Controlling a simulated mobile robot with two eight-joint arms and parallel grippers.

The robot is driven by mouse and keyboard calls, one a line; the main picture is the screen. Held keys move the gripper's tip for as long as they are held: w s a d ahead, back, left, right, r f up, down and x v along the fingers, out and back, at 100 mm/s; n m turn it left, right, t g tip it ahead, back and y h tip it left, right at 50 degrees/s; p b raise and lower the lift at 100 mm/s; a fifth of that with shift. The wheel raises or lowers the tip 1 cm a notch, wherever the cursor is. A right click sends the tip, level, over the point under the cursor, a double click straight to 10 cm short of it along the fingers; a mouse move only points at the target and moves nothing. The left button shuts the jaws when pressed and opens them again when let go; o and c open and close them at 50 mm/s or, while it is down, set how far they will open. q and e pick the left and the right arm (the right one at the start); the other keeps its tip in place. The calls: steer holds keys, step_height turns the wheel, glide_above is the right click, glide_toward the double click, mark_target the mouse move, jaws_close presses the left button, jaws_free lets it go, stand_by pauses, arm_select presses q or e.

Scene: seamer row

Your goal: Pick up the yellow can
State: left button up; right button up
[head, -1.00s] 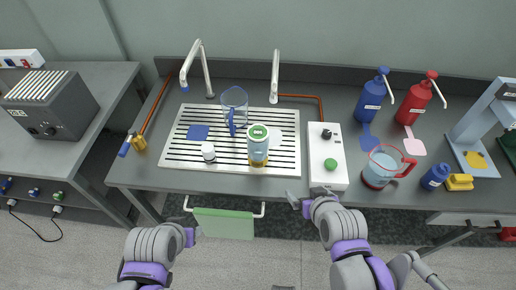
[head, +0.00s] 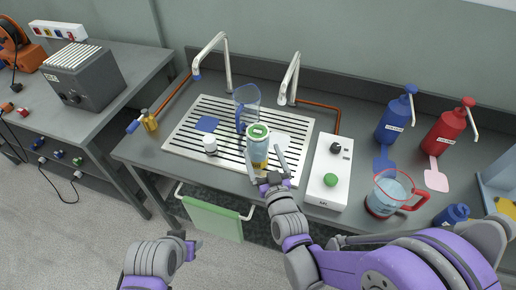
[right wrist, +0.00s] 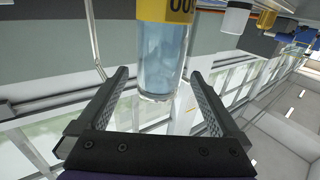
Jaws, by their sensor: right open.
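The can-like container with yellow on it (head: 257,147) stands upright on the slotted board, with a green-and-white top, a clear bluish body and a yellow lower band. It also shows upside down in the right wrist view (right wrist: 163,55), its yellow band marked with dark digits. My right gripper (head: 266,160) is open at the near side of this container. In the wrist view its fingers (right wrist: 159,75) lie on either side of the clear body, with gaps showing; I cannot tell how deep the container sits between them. My left gripper (head: 193,246) is low in front of the bench, its jaws unclear.
A white jar (head: 210,145) stands left of the container and a clear blue-handled jug (head: 246,97) behind it. A white control box (head: 329,165) with a green button and a red-handled jug (head: 388,195) are to the right. Two taps (head: 228,65) rise behind the board.

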steer(key=p+x, duration=0.1)
steer(key=x, duration=0.7)
steer(key=shift+w, duration=0.4)
jaws_close()
